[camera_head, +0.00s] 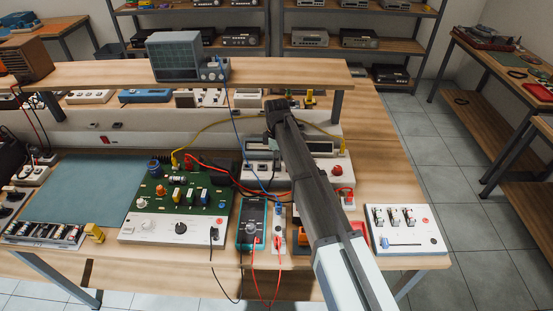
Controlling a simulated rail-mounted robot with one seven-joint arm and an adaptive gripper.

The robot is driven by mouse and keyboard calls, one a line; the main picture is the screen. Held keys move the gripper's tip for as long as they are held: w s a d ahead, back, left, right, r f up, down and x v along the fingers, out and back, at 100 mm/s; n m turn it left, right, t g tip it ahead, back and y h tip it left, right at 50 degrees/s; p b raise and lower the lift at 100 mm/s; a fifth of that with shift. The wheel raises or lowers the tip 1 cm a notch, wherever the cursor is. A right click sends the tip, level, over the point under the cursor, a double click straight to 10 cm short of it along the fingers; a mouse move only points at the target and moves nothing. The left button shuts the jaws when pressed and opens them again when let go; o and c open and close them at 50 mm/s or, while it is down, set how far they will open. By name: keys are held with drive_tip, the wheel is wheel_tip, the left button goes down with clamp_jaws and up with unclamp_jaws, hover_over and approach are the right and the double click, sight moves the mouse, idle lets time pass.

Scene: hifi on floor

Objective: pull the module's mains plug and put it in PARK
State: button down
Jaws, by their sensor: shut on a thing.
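My gripper (278,108) is at the white trunking (140,122) at the back of the bench, seen from behind along my arm. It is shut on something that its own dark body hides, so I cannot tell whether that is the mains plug. A grey-white unit with a display and a red button (337,170) stands below it, partly behind my arm; it may be the module. I cannot make out a PARK label. A yellow plug-like piece (309,98) is just right of the gripper.
A yellow cable (222,122) arcs close to the gripper; a blue lead (238,126) hangs nearby. The raised shelf (110,75) carries an oscilloscope (173,56). A green circuit board (185,195), a multimeter (252,224) and a white switch box (405,230) occupy the bench front.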

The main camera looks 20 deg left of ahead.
drive_tip(key=shift+f, duration=0.2)
idle(0.3)
idle(0.3)
drive_tip(key=c, duration=1)
unclamp_jaws()
drive_tip(key=shift+r+p, duration=1.3)
drive_tip(key=shift+r, duration=7.25)
